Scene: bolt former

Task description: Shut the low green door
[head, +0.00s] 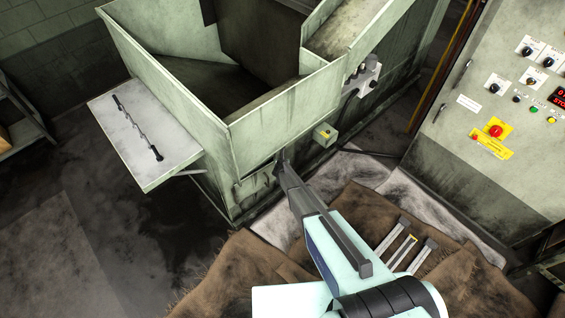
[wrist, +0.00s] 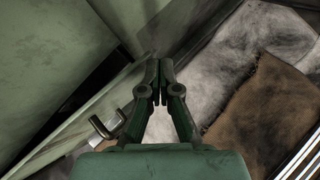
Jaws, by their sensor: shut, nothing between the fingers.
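The low green door (head: 252,190) is at the bottom of the green machine's near side in the head view. In the wrist view the door's edge (wrist: 72,138) runs diagonally at the lower left, with a metal handle (wrist: 106,127) on it. A dark gap shows between this edge and the green panel above it, so the door looks ajar; how far is hard to tell. My gripper (head: 281,158) is shut and empty, close to the door's right end. Its fingertips (wrist: 159,68) meet in the wrist view, to the right of the handle. Contact with the door cannot be told.
A side shelf (head: 130,150) with a dark rod sticks out from the machine at left. Brown cloth (head: 235,268) and several metal bars lie on the floor. A control panel (head: 510,100) stands at right.

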